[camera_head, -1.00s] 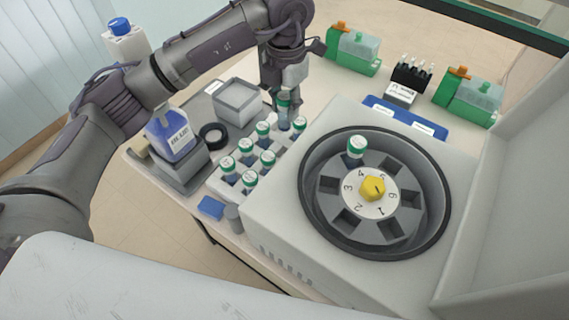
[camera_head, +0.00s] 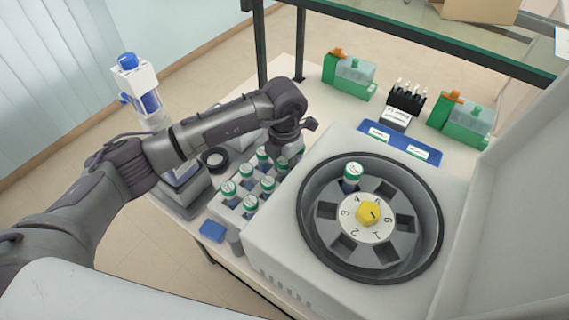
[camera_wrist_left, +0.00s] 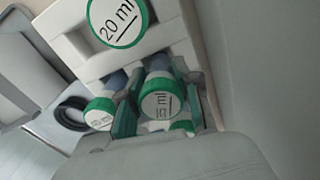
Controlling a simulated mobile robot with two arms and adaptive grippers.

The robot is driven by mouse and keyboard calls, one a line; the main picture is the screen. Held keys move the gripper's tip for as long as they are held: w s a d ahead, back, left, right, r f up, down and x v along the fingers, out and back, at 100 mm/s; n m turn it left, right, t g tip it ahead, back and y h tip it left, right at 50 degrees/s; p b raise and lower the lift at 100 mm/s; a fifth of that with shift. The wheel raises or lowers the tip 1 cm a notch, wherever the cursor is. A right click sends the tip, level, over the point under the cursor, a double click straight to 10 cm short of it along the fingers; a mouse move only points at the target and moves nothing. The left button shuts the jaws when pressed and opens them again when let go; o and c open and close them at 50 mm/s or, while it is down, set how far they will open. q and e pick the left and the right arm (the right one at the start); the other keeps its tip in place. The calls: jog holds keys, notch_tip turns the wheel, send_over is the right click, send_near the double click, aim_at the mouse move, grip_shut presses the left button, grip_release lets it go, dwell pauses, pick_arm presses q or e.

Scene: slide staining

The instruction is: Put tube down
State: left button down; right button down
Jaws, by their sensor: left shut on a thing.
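My left gripper (camera_head: 284,152) is over the back end of the white tube rack (camera_head: 236,218), close beside the centrifuge. In the left wrist view, my left gripper (camera_wrist_left: 160,112) is shut on a green-capped tube (camera_wrist_left: 160,100), whose cap label seems to read 15 ml. Several green-capped tubes (camera_head: 229,188) stand in the rack. Whether the held tube's lower end is in a rack hole is hidden. My right gripper is not in view.
The open centrifuge (camera_head: 370,268) stands right of the rack, with one capped tube (camera_head: 353,171) in its rotor. A black ring (camera_head: 214,159) lies left of the rack. A blue block (camera_head: 212,231) is at the table's front edge. Green-and-orange boxes (camera_head: 349,75) stand at the back.

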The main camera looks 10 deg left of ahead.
pick_arm(q)
jog(key=shift+f, duration=0.1)
jog(key=shift+f+b, duration=0.35)
jog(key=shift+b, duration=0.2)
jog(key=c, duration=0.8)
grip_release()
jog(key=shift+r, duration=0.15)
jog(key=shift+r+p, duration=0.3)
jog(key=shift+p, duration=0.2)
jog(key=shift+r, duration=0.3)
notch_tip(320, 180, up, 12)
jog(key=b, duration=0.3)
jog(key=shift+f+b, duration=0.25)
jog(key=shift+b, duration=0.15)
